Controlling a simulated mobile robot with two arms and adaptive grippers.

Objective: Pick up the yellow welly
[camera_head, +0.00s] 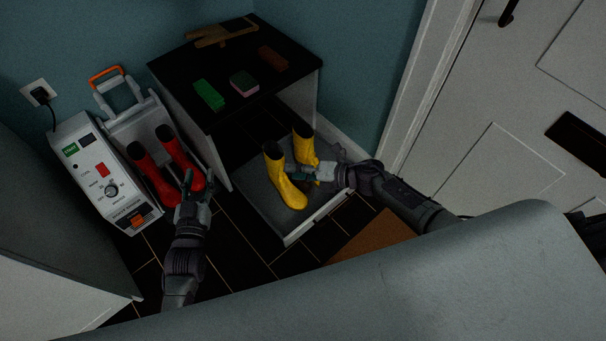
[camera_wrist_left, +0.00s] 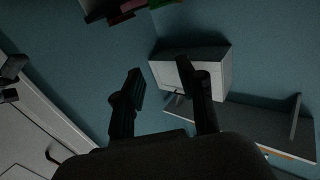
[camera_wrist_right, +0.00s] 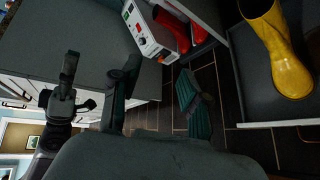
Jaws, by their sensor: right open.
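Two yellow wellies stand upright side by side on a grey tray (camera_head: 262,205): the nearer welly (camera_head: 283,178) and the farther welly (camera_head: 303,143). A yellow welly (camera_wrist_right: 277,50) stands to the right of the fingers there. I cannot tell whether the gripper touches a welly. My left gripper (camera_head: 198,181) is open and empty in front of the red boots; its fingers show apart in the left wrist view (camera_wrist_left: 160,72).
Red boots (camera_head: 158,175) sit on a white boot machine (camera_head: 103,180) at the left. A brown mat (camera_head: 365,240) lies right.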

